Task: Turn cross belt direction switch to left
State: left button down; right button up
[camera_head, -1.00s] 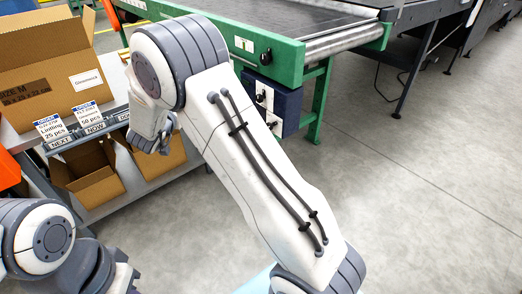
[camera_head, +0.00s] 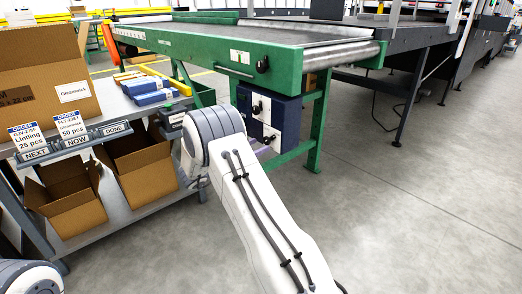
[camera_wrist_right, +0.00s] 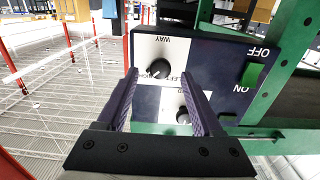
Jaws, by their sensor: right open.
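The blue control box (camera_head: 270,117) hangs under the green-framed belt, with two white panels and a black knob on each. In the right wrist view, the direction switch (camera_wrist_right: 158,69) is a dark knob on a white panel whose lettering reads "WAY" and "LEFT". A second knob (camera_wrist_right: 183,116) is on the lower white panel, partly beside the right finger. My right gripper (camera_wrist_right: 158,76) is open and empty, its purple fingers in front of the box, with the direction switch seen between the tips. In the head view my right arm hides most of it. My left gripper is out of view.
A green table leg (camera_head: 318,120) stands right of the box. A grey shelf (camera_head: 150,209) with cardboard boxes is at the left. The floor at the right is clear.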

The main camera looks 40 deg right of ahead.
aim_at(268, 140)
jog(key=shift+w+d+b, duration=0.1)
jog(key=shift+d+b, duration=0.25)
jog(key=shift+d, duration=0.9)
grip_shut()
jog(key=shift+r+p, duration=0.15)
jog(key=shift+p, duration=0.35)
jog(key=n+p, duration=0.2)
jog(key=p, duration=0.2)
jog(key=n+p, duration=0.2)
jog(key=p, duration=0.3)
jog(key=shift+r, duration=0.3)
jog(key=n+p, duration=0.4)
jog(key=p, duration=0.1)
jog(key=shift+f+n, duration=0.2)
jog(key=shift+n, duration=0.1)
jog(key=n+p, duration=0.3)
jog(key=n, duration=0.1)
jog(key=shift+f+n, duration=0.1)
jog(key=shift+n, duration=0.2)
jog(key=n+p, duration=0.1)
jog(key=n, duration=0.3)
jog(key=shift+f+n+p, duration=0.1)
jog(key=shift+n+p, duration=0.2)
jog(key=shift+n, duration=0.1)
